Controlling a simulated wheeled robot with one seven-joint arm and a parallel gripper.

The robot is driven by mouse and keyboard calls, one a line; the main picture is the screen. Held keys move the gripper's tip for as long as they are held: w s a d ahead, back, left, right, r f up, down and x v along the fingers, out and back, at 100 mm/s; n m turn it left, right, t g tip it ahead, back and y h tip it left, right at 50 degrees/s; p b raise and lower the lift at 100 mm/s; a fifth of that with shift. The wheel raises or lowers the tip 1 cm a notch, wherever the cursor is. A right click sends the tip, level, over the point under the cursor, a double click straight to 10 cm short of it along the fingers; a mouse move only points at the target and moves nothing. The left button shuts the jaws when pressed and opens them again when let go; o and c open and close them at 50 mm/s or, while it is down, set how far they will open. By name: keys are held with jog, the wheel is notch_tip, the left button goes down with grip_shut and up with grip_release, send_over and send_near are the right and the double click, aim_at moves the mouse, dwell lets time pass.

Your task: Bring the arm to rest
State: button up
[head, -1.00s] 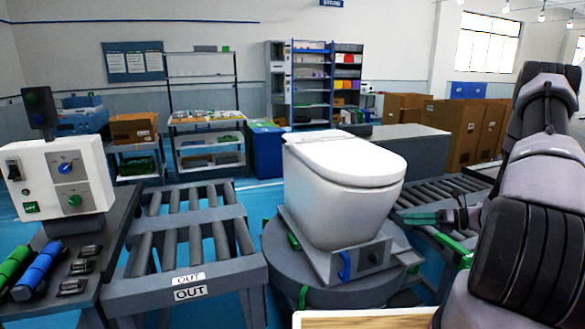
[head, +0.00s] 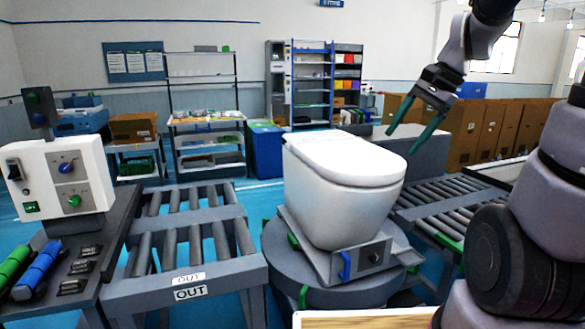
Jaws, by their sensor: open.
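My gripper (head: 403,138) hangs in the air at the upper right of the head view. Its two dark green fingers are spread apart and point down and to the left, with nothing between them. It appears to the right of the white toilet (head: 343,185) in the picture and touches nothing that I can see. The toilet sits upright with its lid closed on a grey round turntable (head: 340,297). My arm runs up the right side, and part of it lies outside the picture.
A roller conveyor marked OUT (head: 190,250) lies left of the toilet. Another roller conveyor (head: 455,205) is at its right. A control box (head: 60,180) stands on a bench at far left. Cardboard boxes (head: 475,130) and shelves (head: 313,85) stand behind.

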jog(key=s+r+n+t+h, duration=0.2)
jog(key=s+r+n+t, duration=0.2)
jog(key=s, duration=0.5)
notch_tip(320, 180, up, 3)
jog(key=n, duration=0.2)
jog(key=shift+s+a+n+t+h, duration=0.2)
jog(key=shift+s+n+t+h, duration=0.1)
jog(key=shift+n+t, duration=0.1)
